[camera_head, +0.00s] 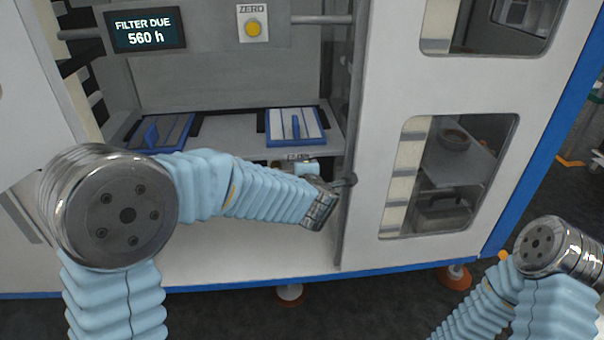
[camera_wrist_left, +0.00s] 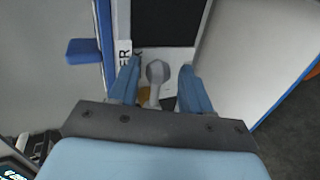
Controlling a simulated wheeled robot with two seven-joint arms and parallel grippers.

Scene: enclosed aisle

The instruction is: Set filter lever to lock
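The lever is a grey handle with a rounded knob (camera_wrist_left: 157,73), in the left wrist view. It stands beside a white label, partly hidden, whose visible letters read "ER" (camera_wrist_left: 125,53). My left gripper (camera_wrist_left: 160,65) is open, with one blue finger on each side of the knob and a visible gap on both sides. In the head view my left arm reaches across the open cabinet to its lower right, and its fingers cannot be made out there. Which position the lever is set to cannot be told. My right gripper is out of view; only part of that arm shows at lower right.
A display (camera_head: 146,31) reads "FILTER DUE 560 h". A yellow button (camera_head: 253,28) under a "ZERO" label is beside it. Two blue-framed panels (camera_head: 296,124) (camera_head: 184,126) lie on the shelf. A white door with windows (camera_head: 366,130) bounds the right side.

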